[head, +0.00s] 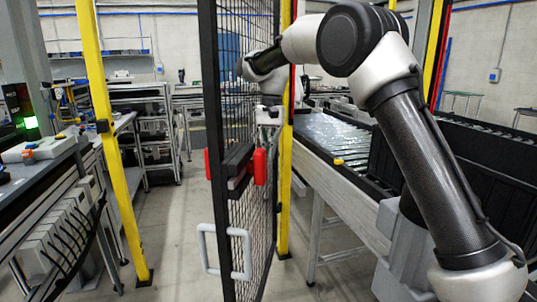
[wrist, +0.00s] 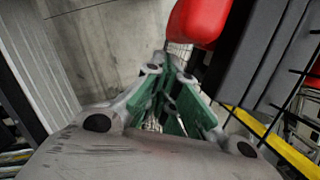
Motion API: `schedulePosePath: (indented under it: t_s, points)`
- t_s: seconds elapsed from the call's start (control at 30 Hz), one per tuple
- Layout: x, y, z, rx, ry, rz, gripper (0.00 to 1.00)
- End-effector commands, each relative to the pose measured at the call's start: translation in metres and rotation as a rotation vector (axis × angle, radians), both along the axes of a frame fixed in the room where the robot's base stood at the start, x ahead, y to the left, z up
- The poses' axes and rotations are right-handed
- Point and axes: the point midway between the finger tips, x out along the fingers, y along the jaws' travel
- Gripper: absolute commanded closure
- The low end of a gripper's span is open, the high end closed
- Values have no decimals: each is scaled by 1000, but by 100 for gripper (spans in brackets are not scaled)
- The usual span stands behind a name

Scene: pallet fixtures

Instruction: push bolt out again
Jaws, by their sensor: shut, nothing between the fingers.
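The bolt unit (head: 238,165) is a dark block on the black-framed mesh gate, with a red handle (head: 260,166) on its right side and another red part (head: 207,164) on its left. My gripper (head: 268,125) is on the right side of the gate, just above the right red handle in the picture. In the wrist view, the green-padded fingers of my gripper (wrist: 173,70) are shut and empty. The red handle (wrist: 199,22) shows beyond the fingertips, at the top; I cannot tell whether they touch. The grey bolt housing (wrist: 240,60) lies to its right. The bolt's tip is hidden.
The mesh gate (head: 257,215) stands nearly edge-on, with white pull handles (head: 240,252) low down. Yellow posts (head: 110,150) stand on either side of the gap. A roller conveyor (head: 335,140) and black crate (head: 460,160) are at right. The floor left of the gate is clear.

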Motion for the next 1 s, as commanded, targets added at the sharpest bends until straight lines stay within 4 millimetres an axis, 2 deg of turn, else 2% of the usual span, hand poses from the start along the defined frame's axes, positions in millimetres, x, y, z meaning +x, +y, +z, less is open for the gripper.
schedulePosePath:
  t_s: [0.13,0.5,0.8,1.0]
  points:
    - [-8,2,0,0,0,0,100]
    - [-11,3,0,0,0,0,100]
    - [-56,16,0,0,1,1,100]
    - [-62,18,-1,0,4,-1,100]
